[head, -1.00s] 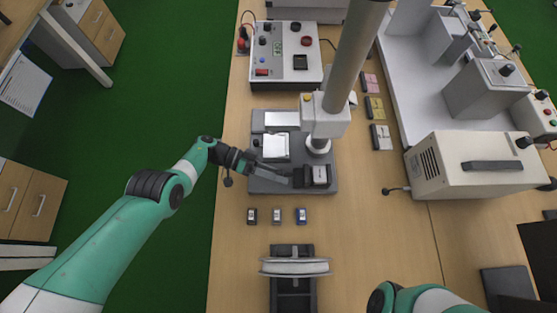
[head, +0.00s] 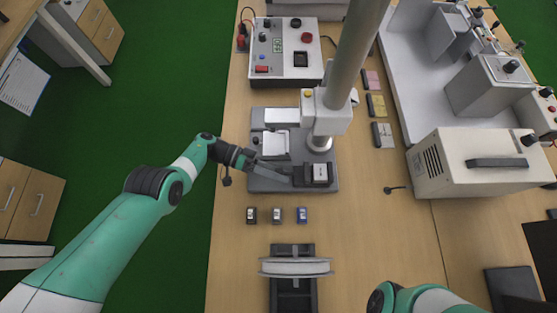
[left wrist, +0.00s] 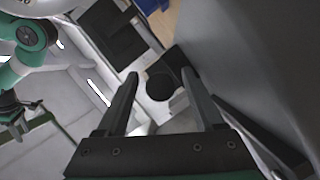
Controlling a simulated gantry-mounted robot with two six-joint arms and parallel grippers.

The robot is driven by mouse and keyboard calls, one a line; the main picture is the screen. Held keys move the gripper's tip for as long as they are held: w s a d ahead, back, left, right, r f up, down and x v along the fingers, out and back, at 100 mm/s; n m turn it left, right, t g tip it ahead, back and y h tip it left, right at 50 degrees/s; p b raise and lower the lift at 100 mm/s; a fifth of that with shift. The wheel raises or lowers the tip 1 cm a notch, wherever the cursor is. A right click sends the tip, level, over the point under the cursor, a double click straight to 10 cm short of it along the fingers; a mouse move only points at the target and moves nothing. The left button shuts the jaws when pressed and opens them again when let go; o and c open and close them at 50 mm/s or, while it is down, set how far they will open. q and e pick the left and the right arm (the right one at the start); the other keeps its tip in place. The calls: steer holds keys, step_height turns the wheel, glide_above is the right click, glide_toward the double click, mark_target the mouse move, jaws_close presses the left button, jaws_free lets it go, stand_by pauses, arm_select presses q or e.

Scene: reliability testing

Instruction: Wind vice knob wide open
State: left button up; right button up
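The small dark vice (head: 319,174) sits at the front right of the grey base plate, below the white column. My left gripper (head: 291,178) reaches in from the left, low over the plate, its tips at the vice's left side. In the left wrist view my left gripper (left wrist: 160,76) is open, its two fingers well apart. A round black knob (left wrist: 160,86) shows between them, with a visible gap on each side. I cannot tell how deep the knob lies between the fingers. The knob is hard to make out in the head view. My right gripper is out of view.
A thick grey post (head: 355,55) and its white head (head: 325,113) rise behind the vice. Several small blocks (head: 278,215) lie in front of the plate. A grey roll on a stand (head: 295,267) is nearer. A control box (head: 285,50) stands behind.

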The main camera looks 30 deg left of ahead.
arm_select(q)
steer(key=b+v, duration=0.2)
steer(key=v, duration=0.9)
steer(key=shift+a, duration=0.2)
steer(key=shift+a+r, duration=0.1)
steer(key=shift+c, duration=1.4)
